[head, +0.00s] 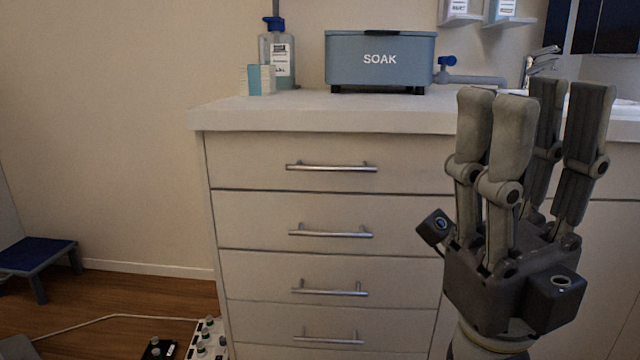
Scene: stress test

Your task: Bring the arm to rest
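My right gripper (533,112) is on the right side of the head view with its fingers pointing up. The fingers stand apart with an empty gap between them, and nothing is held. It is in front of the right part of the drawer cabinet (260,238) and hides part of it and of the counter edge. I cannot tell how much space lies between the gripper and the cabinet. My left gripper is not in view.
A blue SOAK box (350,62), a clear pump bottle (289,70) and a small carton (262,80) stand on the counter (300,113). A tap (543,62) is behind the gripper. A blue step stool (38,256) and a white cable (110,319) are on the floor.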

